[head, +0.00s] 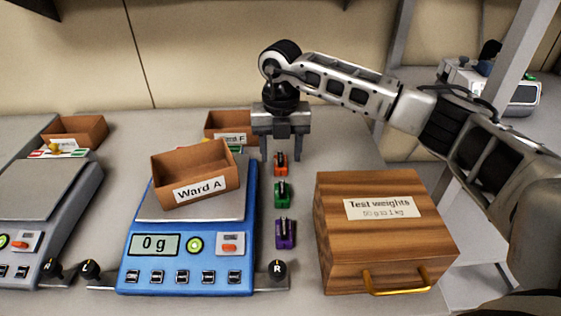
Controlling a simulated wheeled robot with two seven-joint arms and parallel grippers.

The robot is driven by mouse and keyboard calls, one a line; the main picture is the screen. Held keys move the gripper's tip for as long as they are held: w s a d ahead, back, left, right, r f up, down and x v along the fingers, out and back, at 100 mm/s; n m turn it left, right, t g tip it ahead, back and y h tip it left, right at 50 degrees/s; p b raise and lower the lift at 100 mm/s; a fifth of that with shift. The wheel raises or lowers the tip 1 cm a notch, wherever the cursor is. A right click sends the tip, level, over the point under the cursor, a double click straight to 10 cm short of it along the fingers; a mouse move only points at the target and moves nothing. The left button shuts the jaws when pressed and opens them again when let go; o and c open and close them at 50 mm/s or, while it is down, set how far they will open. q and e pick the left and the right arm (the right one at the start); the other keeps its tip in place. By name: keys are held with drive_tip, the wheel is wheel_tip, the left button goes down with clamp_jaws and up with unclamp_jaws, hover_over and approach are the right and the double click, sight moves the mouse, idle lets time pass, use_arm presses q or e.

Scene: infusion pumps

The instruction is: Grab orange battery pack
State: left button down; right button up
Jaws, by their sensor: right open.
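The orange battery pack (281,168) is a small block with a dark top part. It is the farthest of three small packs in a row on the grey table, right of the blue scale. My right gripper (282,157) points down over it, with one finger on each side in the picture. The jaws are open. I cannot tell whether the fingertips are level with the pack or above it. My left gripper does not show.
A green pack (282,194) and a purple pack (286,233) lie nearer. The blue scale (187,268) holds a Ward A box (196,172). A Ward F box (231,126) stands behind. A wooden Test weights box (372,240) is at the right, a grey scale (40,195) at the left.

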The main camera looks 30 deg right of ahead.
drive_tip(key=shift+f, duration=1.3)
drive_tip(key=c, duration=1.1)
drive_tip(key=shift+r, duration=0.1)
